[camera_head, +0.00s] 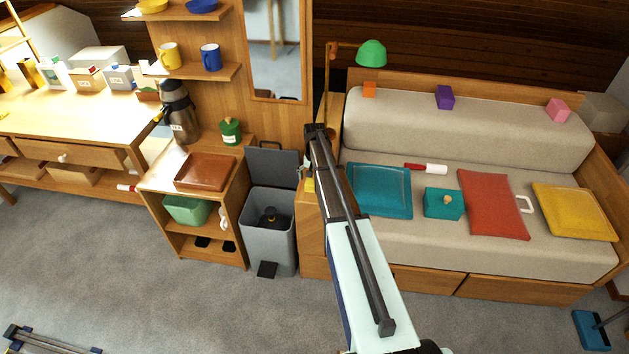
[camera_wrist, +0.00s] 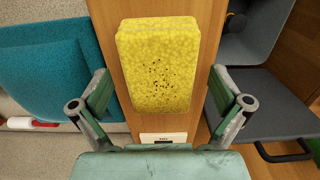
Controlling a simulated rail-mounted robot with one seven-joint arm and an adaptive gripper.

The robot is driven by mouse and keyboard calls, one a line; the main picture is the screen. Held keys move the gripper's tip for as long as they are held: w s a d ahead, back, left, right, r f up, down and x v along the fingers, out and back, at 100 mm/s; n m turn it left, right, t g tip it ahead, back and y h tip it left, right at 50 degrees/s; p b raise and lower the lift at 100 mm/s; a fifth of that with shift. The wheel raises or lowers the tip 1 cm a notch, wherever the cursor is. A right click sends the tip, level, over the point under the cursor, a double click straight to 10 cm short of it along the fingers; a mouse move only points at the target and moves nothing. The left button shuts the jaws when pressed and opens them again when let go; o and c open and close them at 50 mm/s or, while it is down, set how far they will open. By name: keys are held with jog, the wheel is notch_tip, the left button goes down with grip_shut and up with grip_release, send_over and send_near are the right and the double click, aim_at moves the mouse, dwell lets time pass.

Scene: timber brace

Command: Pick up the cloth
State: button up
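No plain folded cloth is clear in either view. A yellow, speckled, sponge-like pad (camera_wrist: 158,65) lies on a narrow wooden surface in the wrist view, with a small white label below it. It may be the cloth; I cannot tell. In the head view only a small yellow bit (camera_head: 310,185) shows beside my arm. My gripper (camera_wrist: 160,95) is open, its two fingers to the left and right of the pad. No contact with the pad shows. In the head view my arm hides most of the gripper and the wooden surface.
A grey open-lidded bin (camera_head: 270,222) stands left of the wooden surface. The sofa (camera_head: 400,230) with a teal cushion (camera_head: 380,190) is to the right. A green lamp (camera_head: 371,53) rises behind. A wooden side shelf (camera_head: 155,182) stands farther left.

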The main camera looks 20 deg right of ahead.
jog(key=c, duration=1.2)
jog(key=shift+o, duration=0.2)
jog(key=shift+r, duration=0.15)
notch_tip(320, 180, up, 20)
jog(key=b, duration=0.4)
dwell(0.6)
